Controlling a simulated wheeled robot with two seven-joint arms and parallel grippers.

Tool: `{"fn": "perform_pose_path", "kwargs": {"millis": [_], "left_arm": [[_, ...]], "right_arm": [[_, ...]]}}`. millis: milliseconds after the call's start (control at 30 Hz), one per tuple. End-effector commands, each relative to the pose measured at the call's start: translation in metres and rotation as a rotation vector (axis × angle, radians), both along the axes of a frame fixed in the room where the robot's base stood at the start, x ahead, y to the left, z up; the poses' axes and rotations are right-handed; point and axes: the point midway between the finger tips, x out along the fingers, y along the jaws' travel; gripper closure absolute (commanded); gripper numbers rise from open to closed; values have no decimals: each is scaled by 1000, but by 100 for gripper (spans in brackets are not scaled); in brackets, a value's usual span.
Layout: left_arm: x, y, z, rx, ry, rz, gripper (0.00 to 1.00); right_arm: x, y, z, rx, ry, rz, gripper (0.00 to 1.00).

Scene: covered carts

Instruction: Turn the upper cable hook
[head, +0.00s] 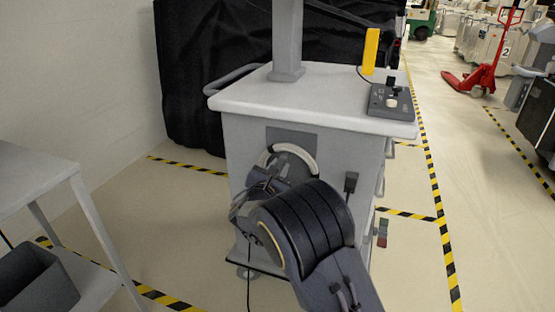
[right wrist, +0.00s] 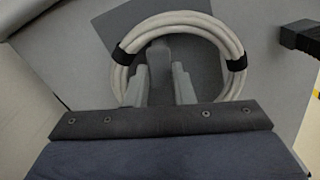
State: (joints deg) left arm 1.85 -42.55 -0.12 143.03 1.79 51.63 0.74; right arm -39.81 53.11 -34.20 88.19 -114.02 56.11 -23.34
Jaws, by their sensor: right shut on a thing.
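A coil of pale cable (head: 302,154) hangs on the front of the grey cart (head: 245,150), below its top. It also shows in the right wrist view (right wrist: 232,50), bound with black straps. The upper cable hook (right wrist: 158,58) is a grey piece inside the coil, between my fingertips. My right gripper (right wrist: 160,85) is shut on the hook; in the head view (head: 268,180) my own wrist and arm hide most of it and the lower coil. My left gripper is not in view.
A control box (head: 391,101) and a yellow post (head: 371,51) are on the cart top. A black plug (head: 350,183) hangs right of the coil. A grey table (head: 35,170) stands at left, with a dark bin (head: 38,280) below.

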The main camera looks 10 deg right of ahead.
Motion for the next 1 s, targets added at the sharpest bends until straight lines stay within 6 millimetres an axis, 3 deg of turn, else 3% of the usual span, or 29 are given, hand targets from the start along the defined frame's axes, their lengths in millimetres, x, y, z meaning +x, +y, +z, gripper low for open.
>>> {"fn": "perform_pose_path", "kwargs": {"millis": [100, 400, 1000], "left_arm": [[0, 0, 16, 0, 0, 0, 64], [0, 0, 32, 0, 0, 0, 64], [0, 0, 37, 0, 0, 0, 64]], "right_arm": [[-1, -1, 2, -76, 55, 1, 100], [-2, -3, 0, -206, 142, 2, 100], [-3, -4, -2, -254, 175, 1, 100]]}}
